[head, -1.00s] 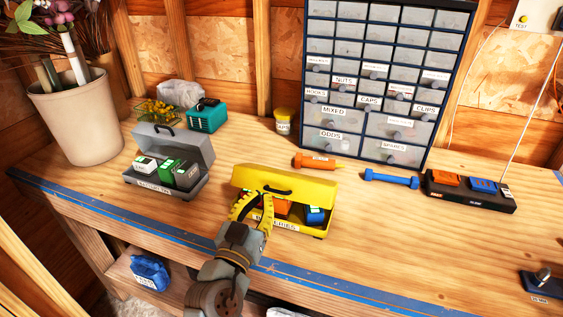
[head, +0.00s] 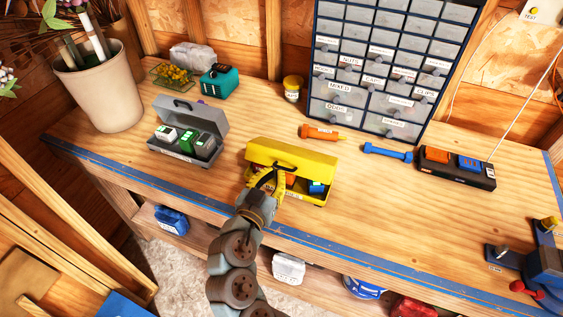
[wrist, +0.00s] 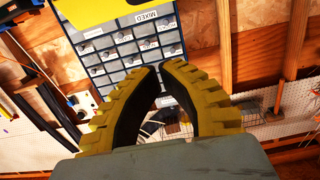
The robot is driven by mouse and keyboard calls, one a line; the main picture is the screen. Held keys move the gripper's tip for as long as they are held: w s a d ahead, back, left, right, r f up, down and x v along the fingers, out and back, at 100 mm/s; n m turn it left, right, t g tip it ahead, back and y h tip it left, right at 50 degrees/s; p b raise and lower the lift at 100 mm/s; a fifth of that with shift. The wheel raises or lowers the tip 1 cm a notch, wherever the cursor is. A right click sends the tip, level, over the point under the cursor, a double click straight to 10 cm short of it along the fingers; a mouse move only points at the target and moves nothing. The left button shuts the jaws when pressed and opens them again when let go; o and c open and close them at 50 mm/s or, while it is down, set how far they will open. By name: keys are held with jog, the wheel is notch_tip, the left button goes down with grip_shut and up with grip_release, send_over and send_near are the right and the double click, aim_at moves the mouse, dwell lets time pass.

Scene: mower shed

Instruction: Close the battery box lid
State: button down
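The yellow battery box (head: 318,201) stands on the workbench near its front edge, with orange and blue batteries showing inside. Its yellow lid (head: 315,163) is raised, with a dark handle on it. Part of the lid also shows at the top of the wrist view (wrist: 95,10). My gripper (head: 267,174) is in front of the left part of the box, close to the lid and handle; I cannot tell whether it touches them. In the wrist view its yellow fingers (wrist: 159,67) curve together with their tips nearly meeting, and nothing is visible between them.
A grey box (head: 205,115) with its lid up and several batteries stands to the left. An orange tool (head: 320,133), a blue tool (head: 388,152) and a black charger (head: 456,174) lie right of the yellow box. A drawer cabinet (head: 385,75) stands behind.

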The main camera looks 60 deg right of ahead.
jog(key=p, duration=0.4)
send_over(285, 169)
jog(key=d, duration=0.2)
jog(key=f, duration=0.1)
jog(key=a+f, duration=0.1)
jog(key=f, duration=0.1)
jog(key=shift+s+a+f+p, duration=0.1)
jog(key=shift+a+f+p, duration=0.05)
jog(key=shift+a+p, duration=0.15)
jog(key=shift+a+f, duration=0.15)
jog(key=shift+f, duration=0.3)
jog(key=shift+f+b, duration=0.2)
jog(key=shift+b, duration=0.2)
jog(key=f+b, duration=0.1)
jog(key=b, duration=0.3)
jog(key=shift+a+h+b, duration=0.4)
jog(key=shift+a+f+b, duration=0.1)
jog(key=shift+b, duration=0.35)
